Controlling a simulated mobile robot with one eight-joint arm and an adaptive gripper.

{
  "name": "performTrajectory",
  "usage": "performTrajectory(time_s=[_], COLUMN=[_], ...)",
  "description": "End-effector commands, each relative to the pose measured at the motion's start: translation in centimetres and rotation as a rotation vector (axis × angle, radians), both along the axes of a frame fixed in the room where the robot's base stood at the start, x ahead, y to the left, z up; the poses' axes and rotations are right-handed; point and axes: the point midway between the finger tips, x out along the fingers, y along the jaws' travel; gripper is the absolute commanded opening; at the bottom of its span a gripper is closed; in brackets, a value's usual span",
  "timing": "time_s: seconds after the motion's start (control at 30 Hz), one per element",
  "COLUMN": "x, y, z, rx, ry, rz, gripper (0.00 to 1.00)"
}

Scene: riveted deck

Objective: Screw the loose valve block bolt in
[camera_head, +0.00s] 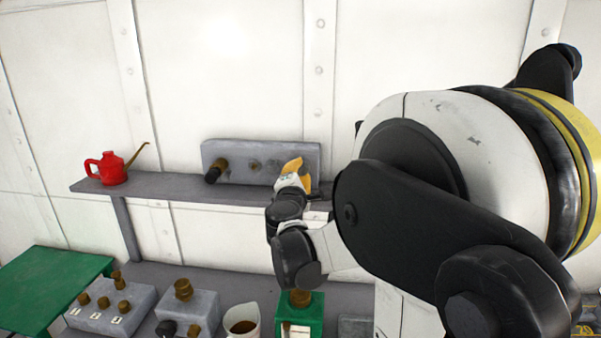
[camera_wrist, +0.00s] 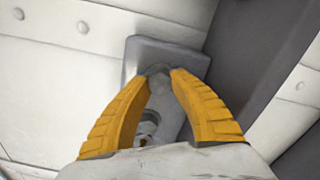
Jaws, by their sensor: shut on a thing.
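A long grey block (camera_head: 230,150) stands on the wall shelf, and I take it for the valve block. A dark cylindrical fitting with a brass part (camera_head: 215,171) sticks out at its left, with a small brownish round spot in its middle. My gripper (camera_head: 296,168) is at the block's right part. In the wrist view, my gripper's yellow fingers (camera_wrist: 163,74) close at their tips on a small grey round bolt head (camera_wrist: 157,71) against the grey block (camera_wrist: 150,50). A metallic round fitting (camera_wrist: 148,127) shows between the fingers. The bolt's shank and how deep it sits are hidden.
A red oil can (camera_head: 112,168) stands at the shelf's left end (camera_head: 150,186). Below are a grey block with several brass knobs (camera_head: 110,308), another grey block (camera_head: 190,308), a cup (camera_head: 243,322) and a green box (camera_head: 310,308). My arm hides the right side.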

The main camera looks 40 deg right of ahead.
Motion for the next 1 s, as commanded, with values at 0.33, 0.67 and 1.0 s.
performTrajectory(time_s=[0.33,0.67,1.0], x=[0.04,0.04,0.04], y=[0.02,0.02,0.03], z=[0.09,0.09,0.08], rx=[0.099,0.121,0.121], ry=[-0.116,-0.142,-0.141], rz=[0.000,0.000,0.001], gripper=[0.00,0.00,0.50])
